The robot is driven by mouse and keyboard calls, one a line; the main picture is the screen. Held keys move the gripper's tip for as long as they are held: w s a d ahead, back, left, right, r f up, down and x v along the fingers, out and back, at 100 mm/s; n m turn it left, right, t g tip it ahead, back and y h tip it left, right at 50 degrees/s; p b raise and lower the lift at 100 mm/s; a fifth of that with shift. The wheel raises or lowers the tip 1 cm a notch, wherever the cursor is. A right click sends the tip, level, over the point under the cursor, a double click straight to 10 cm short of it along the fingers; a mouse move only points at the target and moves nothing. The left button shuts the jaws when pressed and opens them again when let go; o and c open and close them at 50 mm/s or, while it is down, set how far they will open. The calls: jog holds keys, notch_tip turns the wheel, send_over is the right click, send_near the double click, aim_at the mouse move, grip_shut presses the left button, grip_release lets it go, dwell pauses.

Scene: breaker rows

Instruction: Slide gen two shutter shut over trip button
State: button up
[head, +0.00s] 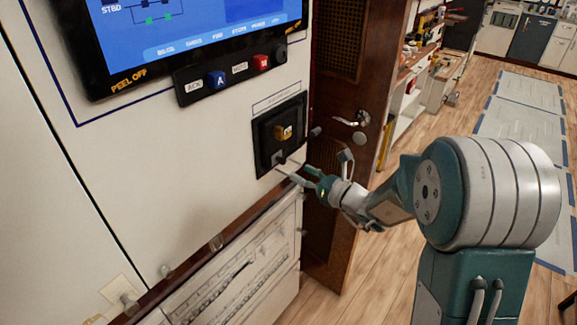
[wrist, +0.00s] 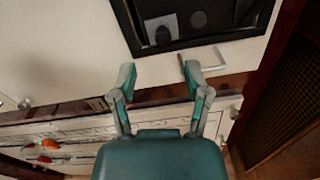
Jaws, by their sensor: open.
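A black framed unit (head: 263,150) is set in the pale panel, with a brass-coloured square piece (head: 284,132) in its middle. In the wrist view the black frame (wrist: 203,41) is at the top, around a grey plate with dark round spots. A thin pale metal bar (wrist: 215,63) sticks out just below it, beside the right finger. I cannot tell which part is the shutter or the trip button. My gripper (head: 299,174) is at the unit's lower edge. In the wrist view my gripper (wrist: 159,74) is open, with nothing seen between its fingers.
A screen (head: 180,35) and a button strip (head: 240,72) are above the unit. A ledge (head: 225,235) and pale drawers (head: 240,285) lie below. A brown door (head: 340,95) stands close on the right.

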jog(key=v, duration=0.5)
jog(key=shift+s+f, duration=0.1)
jog(key=shift+s, duration=0.05)
jog(key=s+a+r+n+g+h, duration=0.1)
jog(key=s+a+r+n+g, duration=0.1)
jog(key=s+n+g, duration=0.45)
jog(key=s+a+r+n+g+h, duration=0.1)
jog(key=s+a+n+g+h, duration=0.15)
jog(key=s+n, duration=0.6)
jog(key=s+d+r+n+t+h, duration=0.2)
jog(key=s+d+n+t+h, duration=0.1)
jog(key=s+d+n+h, duration=0.7)
jog(key=shift+s+d+r+n, duration=0.35)
jog(key=shift+s+d+n, duration=0.4)
jog(key=shift+d+n, duration=0.55)
